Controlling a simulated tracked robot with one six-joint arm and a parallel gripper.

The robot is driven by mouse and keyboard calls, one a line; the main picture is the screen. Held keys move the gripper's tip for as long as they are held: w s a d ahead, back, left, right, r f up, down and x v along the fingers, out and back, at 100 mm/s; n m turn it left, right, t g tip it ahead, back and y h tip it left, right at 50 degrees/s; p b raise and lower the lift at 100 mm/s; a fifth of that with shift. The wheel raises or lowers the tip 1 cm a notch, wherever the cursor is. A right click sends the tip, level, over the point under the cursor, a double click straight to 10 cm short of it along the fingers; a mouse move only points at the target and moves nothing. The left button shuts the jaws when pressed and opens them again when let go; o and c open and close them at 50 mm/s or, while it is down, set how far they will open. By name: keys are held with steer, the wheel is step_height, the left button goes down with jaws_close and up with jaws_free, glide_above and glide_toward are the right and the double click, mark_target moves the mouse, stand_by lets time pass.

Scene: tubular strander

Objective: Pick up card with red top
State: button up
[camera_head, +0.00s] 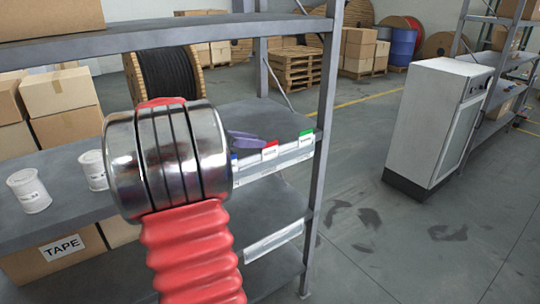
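The card with the red top (270,150) stands upright in the clear label strip along the front edge of the grey shelf (262,112). A card with a green top (306,136) is to its right. A card with a blue top (234,160) is to its left, partly hidden by my arm. My arm's metal wrist and red bellows fill the left middle and hide most of my gripper. A small purple piece shows just left of the red-topped card; I cannot tell whether it is a gripper finger or touches the card.
White tins (29,191) stand on the shelf at left. A box marked TAPE (63,247) is below. A shelf upright (325,110) rises just right of the cards. A grey cabinet (438,125) stands at right, with open floor between.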

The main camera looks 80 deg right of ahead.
mark_target(270, 154)
steer(key=shift+x, duration=2.55)
steer(key=shift+c, duration=0.5)
jaws_close()
